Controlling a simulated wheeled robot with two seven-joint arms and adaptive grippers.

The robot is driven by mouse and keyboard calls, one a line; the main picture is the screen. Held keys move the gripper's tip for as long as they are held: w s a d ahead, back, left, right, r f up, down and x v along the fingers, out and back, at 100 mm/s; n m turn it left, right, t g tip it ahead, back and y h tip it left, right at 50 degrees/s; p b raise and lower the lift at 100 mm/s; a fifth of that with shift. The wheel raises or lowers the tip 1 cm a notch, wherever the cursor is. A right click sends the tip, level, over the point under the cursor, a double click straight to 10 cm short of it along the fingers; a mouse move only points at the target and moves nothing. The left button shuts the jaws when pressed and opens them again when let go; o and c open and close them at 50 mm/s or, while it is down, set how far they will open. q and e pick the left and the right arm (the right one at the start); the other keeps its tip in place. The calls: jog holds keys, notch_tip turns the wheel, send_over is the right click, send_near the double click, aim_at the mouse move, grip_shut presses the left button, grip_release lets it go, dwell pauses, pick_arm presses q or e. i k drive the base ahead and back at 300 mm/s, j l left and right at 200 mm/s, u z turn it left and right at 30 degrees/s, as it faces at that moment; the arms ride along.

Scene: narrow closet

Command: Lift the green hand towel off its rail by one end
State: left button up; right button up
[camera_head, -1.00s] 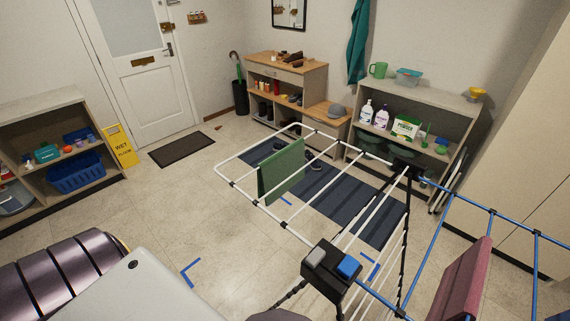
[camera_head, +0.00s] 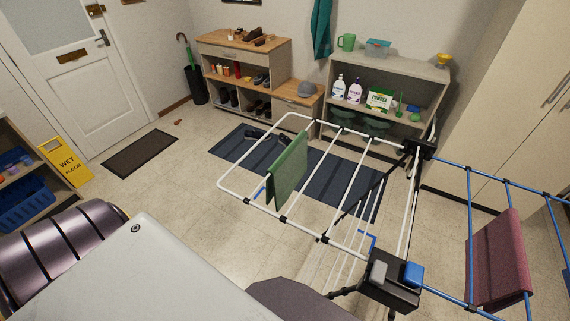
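The green hand towel (camera_head: 289,172) hangs folded over a white rail of the drying rack (camera_head: 233,189), on the rack's left wing. Its two halves hang down on either side of the rail, and nothing touches it. Neither of my grippers shows in the head view. Some of my own body fills the lower left, well short of the towel.
A maroon towel (camera_head: 496,262) hangs on the rack's blue-railed right wing. A black rack hub (camera_head: 394,279) stands close in front. A striped rug (camera_head: 335,178) lies beyond the rack. Shelves (camera_head: 388,88) line the back wall. A yellow wet-floor sign (camera_head: 66,163) stands at left.

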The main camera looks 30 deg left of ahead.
aim_at(286, 172)
jog(key=k+j+z, duration=0.15)
jog(key=j, duration=0.25)
jog(key=k+j+z, duration=0.2)
jog(key=j, duration=0.15)
jog(key=k+j+z, duration=0.15)
jog(key=j, duration=0.2)
jog(key=k+j+z, duration=0.4)
jog(key=k, duration=0.2)
